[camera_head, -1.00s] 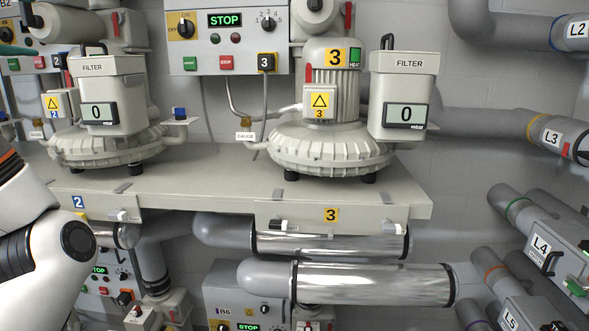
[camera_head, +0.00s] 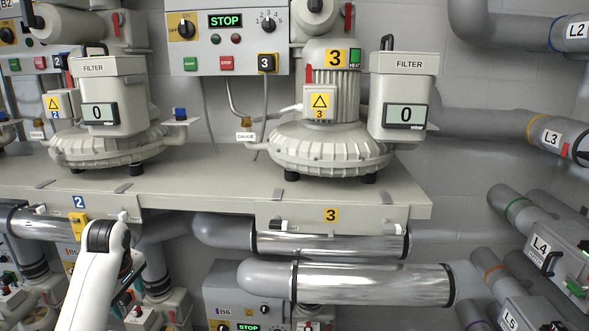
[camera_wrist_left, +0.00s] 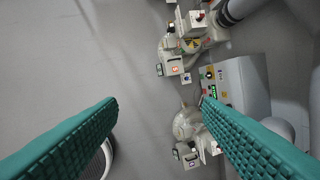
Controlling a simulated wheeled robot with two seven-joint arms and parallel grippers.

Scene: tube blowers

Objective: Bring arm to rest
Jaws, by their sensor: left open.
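My left gripper (camera_wrist_left: 160,100) shows in the wrist view as two teal ridged fingers spread wide apart, with nothing between them. It hangs over grey floor beside several low machines. In the head view my left arm (camera_head: 98,275) stands at the lower left, white with a dark joint at its top, in front of the shelf's lower edge. My right arm and gripper are not in view.
A shelf (camera_head: 230,184) carries blower 2 (camera_head: 106,146) and blower 3 (camera_head: 330,150). A control box (camera_head: 226,45) reads STOP. Silver pipes (camera_head: 370,284) run below the shelf. In the wrist view, a control box (camera_wrist_left: 225,75) stands right of the open floor (camera_wrist_left: 90,60).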

